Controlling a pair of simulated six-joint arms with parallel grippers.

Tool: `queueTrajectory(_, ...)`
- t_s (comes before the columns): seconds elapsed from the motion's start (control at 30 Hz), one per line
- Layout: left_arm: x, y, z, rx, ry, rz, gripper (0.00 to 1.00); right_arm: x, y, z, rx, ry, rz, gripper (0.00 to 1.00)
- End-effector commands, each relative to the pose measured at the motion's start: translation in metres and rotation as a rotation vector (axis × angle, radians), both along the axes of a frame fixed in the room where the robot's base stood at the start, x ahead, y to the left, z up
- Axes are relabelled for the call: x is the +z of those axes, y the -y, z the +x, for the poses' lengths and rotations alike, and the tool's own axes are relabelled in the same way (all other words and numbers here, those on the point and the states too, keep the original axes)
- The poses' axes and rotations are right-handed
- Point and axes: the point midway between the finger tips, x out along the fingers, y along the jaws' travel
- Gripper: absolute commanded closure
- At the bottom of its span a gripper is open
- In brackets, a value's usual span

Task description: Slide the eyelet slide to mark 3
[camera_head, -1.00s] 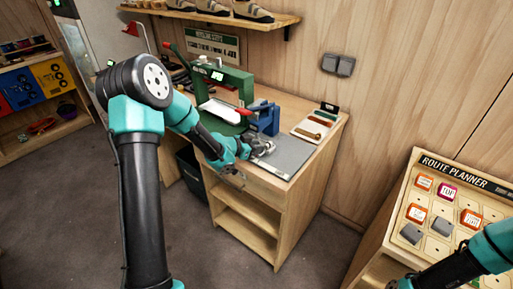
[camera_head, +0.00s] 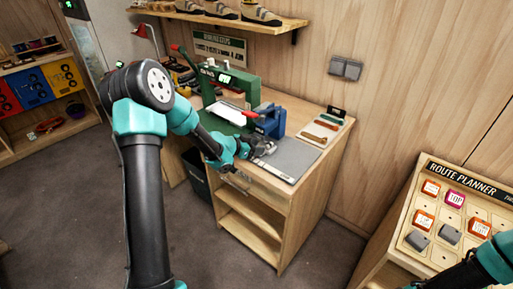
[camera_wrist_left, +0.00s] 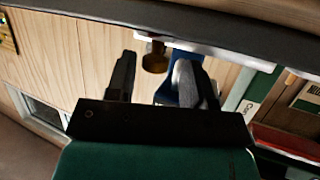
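A green press-like machine (camera_head: 228,88) with a small lit display stands on the wooden workbench. A blue block (camera_head: 270,122) sits at its right front; I take it to be part of the eyelet slide, but I cannot tell for sure. No mark 3 is readable. My left gripper (camera_head: 263,147) is at the bench's front edge, just in front of the blue block. In the left wrist view its two dark fingers stand apart, with a brass knob (camera_wrist_left: 155,57) and a blue part with a grey piece (camera_wrist_left: 184,78) beyond or between them. Contact cannot be told. My right gripper is out of frame.
A grey mat (camera_head: 291,158) lies right of the gripper, with small coloured strips (camera_head: 320,130) behind it. A dark bin (camera_head: 195,175) stands left of the bench. A route planner board (camera_head: 455,215) with several blocks is at right, near my right arm.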

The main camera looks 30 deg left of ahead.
Motion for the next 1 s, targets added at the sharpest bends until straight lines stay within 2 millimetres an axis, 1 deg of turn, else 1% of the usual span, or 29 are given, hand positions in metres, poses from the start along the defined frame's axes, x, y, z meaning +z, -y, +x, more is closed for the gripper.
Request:
queueTrajectory(0.27,0.001,-0.001,-0.003,-0.001,0.0,0.0,0.52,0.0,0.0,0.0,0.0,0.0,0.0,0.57)
queueTrajectory(0.43,0.008,-0.01,-0.016,0.0,0.001,-0.001,0.52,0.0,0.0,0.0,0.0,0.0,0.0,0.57)
queueTrajectory(0.57,0.016,-0.022,-0.033,0.002,0.0,0.001,0.52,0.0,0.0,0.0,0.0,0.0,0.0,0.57)
queueTrajectory(1.0,0.049,-0.064,-0.099,0.003,0.001,0.001,0.52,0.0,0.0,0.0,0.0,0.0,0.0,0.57)
